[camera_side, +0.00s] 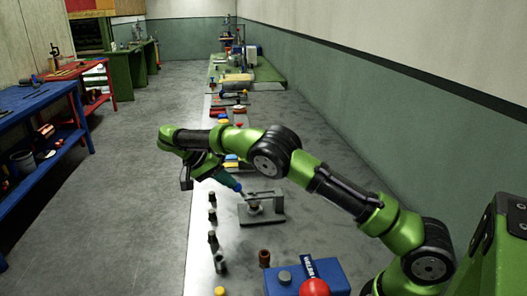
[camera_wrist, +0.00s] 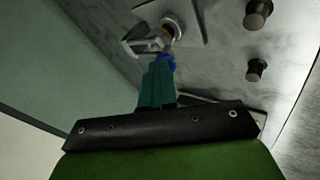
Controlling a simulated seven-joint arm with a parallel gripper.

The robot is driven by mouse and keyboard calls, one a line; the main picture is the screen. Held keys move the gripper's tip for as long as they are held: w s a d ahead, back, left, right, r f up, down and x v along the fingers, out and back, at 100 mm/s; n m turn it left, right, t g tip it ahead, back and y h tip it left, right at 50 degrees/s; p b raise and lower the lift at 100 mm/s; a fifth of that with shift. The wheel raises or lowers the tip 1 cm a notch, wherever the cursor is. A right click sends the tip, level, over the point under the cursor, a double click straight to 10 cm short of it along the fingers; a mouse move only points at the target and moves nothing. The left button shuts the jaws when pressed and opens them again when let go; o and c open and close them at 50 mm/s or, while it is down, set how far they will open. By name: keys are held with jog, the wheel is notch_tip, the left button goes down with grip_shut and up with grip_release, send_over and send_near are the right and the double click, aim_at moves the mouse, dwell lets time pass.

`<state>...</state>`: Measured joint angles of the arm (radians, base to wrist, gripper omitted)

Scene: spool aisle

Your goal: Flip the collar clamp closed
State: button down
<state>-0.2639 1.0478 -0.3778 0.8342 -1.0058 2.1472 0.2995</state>
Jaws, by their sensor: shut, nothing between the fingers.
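The collar clamp (camera_side: 264,205) is a grey metal fixture on a square plate on the bench, with a raised bar and a round post. It shows at the top of the wrist view (camera_wrist: 190,16), where a pale arm sticks out to the left of the round collar. My gripper (camera_side: 241,191) has teal fingers and reaches down to the clamp's left side. In the wrist view its blue tips (camera_wrist: 166,60) are shut and empty, very close to the collar and the pale arm. I cannot tell whether they touch. The arm's exact angle is unclear.
Several dark pegs (camera_side: 212,216) stand in a row left of the clamp. A brown cylinder (camera_side: 264,258) and a blue box (camera_side: 322,277) with a red ball (camera_side: 314,287) are in front. Tools crowd the bench behind. A wall (camera_side: 350,80) runs along the right.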

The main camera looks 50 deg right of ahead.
jog(key=shift+s+f, duration=0.1)
jog(key=shift+f, duration=0.45)
jog(key=s+r, duration=0.3)
jog(key=s, duration=0.4)
jog(key=s+a+r, duration=0.1)
jog(key=s+r, duration=0.1)
jog(key=s, duration=0.6)
jog(key=shift+s+a+r, duration=0.25)
jog(key=shift+s+r, duration=0.05)
jog(key=shift+r, duration=0.1)
